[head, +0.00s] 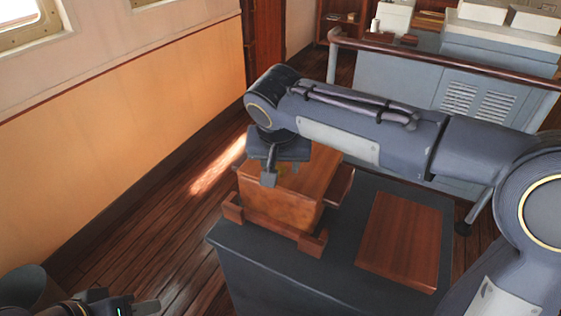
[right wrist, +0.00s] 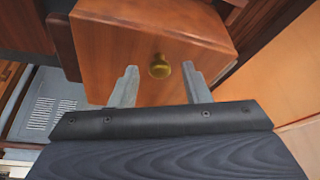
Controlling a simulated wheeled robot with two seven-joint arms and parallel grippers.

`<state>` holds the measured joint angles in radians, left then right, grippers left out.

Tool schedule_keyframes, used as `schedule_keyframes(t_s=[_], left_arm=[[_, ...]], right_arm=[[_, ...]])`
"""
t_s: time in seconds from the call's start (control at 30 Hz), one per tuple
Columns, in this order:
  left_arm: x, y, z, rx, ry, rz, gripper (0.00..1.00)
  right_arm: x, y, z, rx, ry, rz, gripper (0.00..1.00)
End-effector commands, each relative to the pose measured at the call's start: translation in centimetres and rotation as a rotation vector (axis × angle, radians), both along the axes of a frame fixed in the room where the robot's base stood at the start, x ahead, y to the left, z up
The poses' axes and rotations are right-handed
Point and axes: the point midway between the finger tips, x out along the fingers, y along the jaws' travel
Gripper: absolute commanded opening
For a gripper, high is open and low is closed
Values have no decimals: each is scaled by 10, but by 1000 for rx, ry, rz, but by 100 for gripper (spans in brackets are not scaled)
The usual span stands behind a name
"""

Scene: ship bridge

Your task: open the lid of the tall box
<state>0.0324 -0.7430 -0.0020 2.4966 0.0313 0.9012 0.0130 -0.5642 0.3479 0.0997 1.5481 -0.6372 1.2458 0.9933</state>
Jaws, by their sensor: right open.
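The tall box (head: 275,209) is a brown wooden box standing on a dark-topped stand (head: 270,268), with low wooden rails round its base. Its top (head: 318,172) is partly hidden by my right arm and looks closed. In the right wrist view a round brass knob (right wrist: 159,66) sits on a wooden face of the box (right wrist: 120,35). My right gripper (head: 270,178) is over the box. In the right wrist view its fingers (right wrist: 160,82) are apart, one on each side of the knob's line, with nothing held. My left gripper (head: 125,307) is low at the left, partly cut off, away from the box.
A flat reddish wooden panel (head: 402,240) lies on the stand right of the box. A grey console (head: 420,82) with a wooden handrail (head: 430,55) stands behind. An orange wall (head: 120,125) runs along the left, with clear plank floor (head: 165,215) before it.

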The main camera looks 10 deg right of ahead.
Motion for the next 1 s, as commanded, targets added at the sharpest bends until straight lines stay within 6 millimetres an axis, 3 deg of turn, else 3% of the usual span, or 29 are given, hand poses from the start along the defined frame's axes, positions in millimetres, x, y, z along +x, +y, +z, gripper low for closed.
schedule_keyframes(t_s=[0.2, 0.5, 0.77, 1.0], left_arm=[[0, 0, 0, 0, 0, 0, 36], [0, 0, 0, 0, 0, 0, 36], [0, 0, 2, 0, 0, 0, 36], [0, 0, 27, 0, 0, 0, 36]], right_arm=[[0, 0, 0, 0, 0, 0, 40], [0, 0, 0, 0, 0, 0, 1], [0, 0, 1, 2, 2, -1, 0], [4, -3, 18, 37, 55, -4, 0]])
